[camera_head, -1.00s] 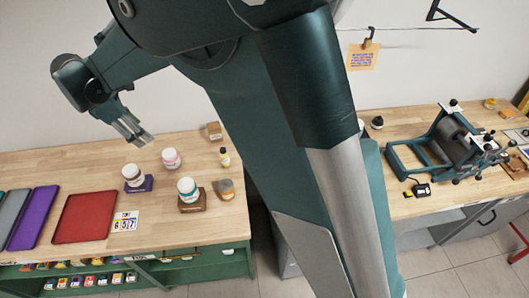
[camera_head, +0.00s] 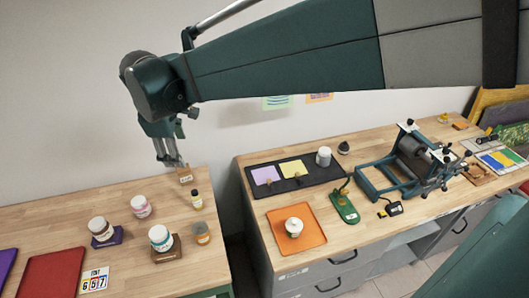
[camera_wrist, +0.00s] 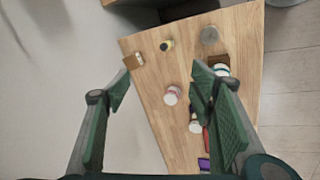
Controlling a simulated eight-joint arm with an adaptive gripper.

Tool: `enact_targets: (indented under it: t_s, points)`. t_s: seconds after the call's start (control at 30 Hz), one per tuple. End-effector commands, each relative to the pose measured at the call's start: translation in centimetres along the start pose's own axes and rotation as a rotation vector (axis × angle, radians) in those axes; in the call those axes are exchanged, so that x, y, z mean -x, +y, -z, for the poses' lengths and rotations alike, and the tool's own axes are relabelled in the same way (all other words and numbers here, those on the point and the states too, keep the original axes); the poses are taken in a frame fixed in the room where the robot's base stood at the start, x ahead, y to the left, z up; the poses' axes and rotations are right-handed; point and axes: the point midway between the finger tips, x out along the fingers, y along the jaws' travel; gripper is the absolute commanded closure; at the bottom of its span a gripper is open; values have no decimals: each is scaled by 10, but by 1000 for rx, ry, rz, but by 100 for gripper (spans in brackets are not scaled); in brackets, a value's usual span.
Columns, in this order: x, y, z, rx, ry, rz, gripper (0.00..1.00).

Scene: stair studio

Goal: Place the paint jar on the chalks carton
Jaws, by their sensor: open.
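Several paint jars stand on the left bench, and I cannot tell which one is meant. A pink-label jar (camera_head: 140,206) stands alone on the wood and also shows in the wrist view (camera_wrist: 172,95). A teal-label jar (camera_head: 160,237) sits on a brown carton (camera_head: 171,252). A small tan carton (camera_head: 185,175) stands near the back edge. Carton labels are too small to read. My gripper (camera_head: 172,164) is open and empty, above the bench's back edge beside the tan carton in the picture.
A yellow-label bottle (camera_head: 196,200) and a small grey-orange jar (camera_head: 202,233) stand to the right. A red tray (camera_head: 52,273) and a number card (camera_head: 95,280) lie at the front. A gap separates the right bench, which holds an orange tray (camera_head: 312,238) and a press (camera_head: 405,158).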

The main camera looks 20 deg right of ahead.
Motion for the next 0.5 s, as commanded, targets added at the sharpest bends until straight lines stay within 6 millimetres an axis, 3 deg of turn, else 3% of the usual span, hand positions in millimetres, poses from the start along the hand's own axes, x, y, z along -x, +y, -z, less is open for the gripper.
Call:
enact_targets:
  t_s: [0.1, 0.5]
  points:
    - [9, -2, -34, -91, 15, -10, 46]
    - [31, -20, -129, -394, 73, -40, 46]
